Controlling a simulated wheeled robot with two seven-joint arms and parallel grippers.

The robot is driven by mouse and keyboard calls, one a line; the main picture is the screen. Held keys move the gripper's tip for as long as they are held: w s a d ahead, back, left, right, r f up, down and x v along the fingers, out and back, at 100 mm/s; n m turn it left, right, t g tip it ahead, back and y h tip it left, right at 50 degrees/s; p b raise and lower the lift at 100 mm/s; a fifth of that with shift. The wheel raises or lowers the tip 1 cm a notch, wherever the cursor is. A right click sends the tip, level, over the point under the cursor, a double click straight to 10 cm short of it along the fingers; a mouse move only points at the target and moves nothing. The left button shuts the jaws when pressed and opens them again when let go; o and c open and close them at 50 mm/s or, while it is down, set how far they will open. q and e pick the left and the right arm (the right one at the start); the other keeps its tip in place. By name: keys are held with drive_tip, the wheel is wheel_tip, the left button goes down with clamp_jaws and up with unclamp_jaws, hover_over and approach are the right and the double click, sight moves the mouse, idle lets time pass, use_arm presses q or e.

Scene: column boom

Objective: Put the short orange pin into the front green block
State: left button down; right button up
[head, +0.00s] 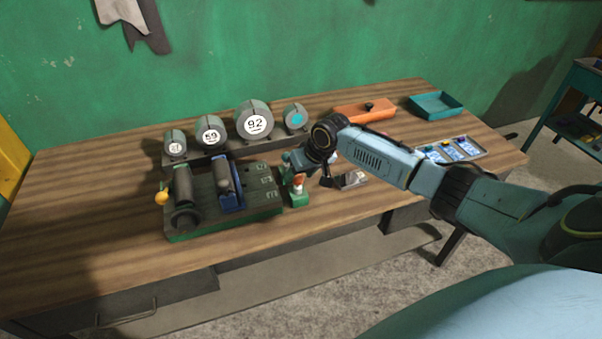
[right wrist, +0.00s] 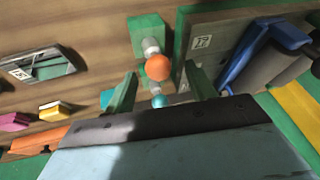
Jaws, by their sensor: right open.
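The orange pin (head: 298,183), with a round orange head and a pale collar, stands at the front green block (head: 299,200). In the right wrist view its orange head (right wrist: 158,67) covers part of the collar, next to the green block (right wrist: 150,30); how deep it sits is hidden. My right gripper (right wrist: 162,90) is open, its two green fingers apart on either side of the space behind the orange head, not touching it. A teal-headed pin (right wrist: 158,101) shows farther back between the fingers. My left gripper is not in view.
A dark green-edged fixture (head: 225,205) with a blue lever (head: 229,185) stands close left of the pin. Round gauges (head: 254,119) line the back. A small grey tray (head: 350,180), an orange box (head: 364,111) and a teal tray (head: 435,104) are to the right. The table's front left is clear.

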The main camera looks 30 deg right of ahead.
drive_tip(key=v, duration=1.3)
drive_tip(key=shift+p, duration=0.3)
drive_tip(key=shift+s+r, duration=0.1)
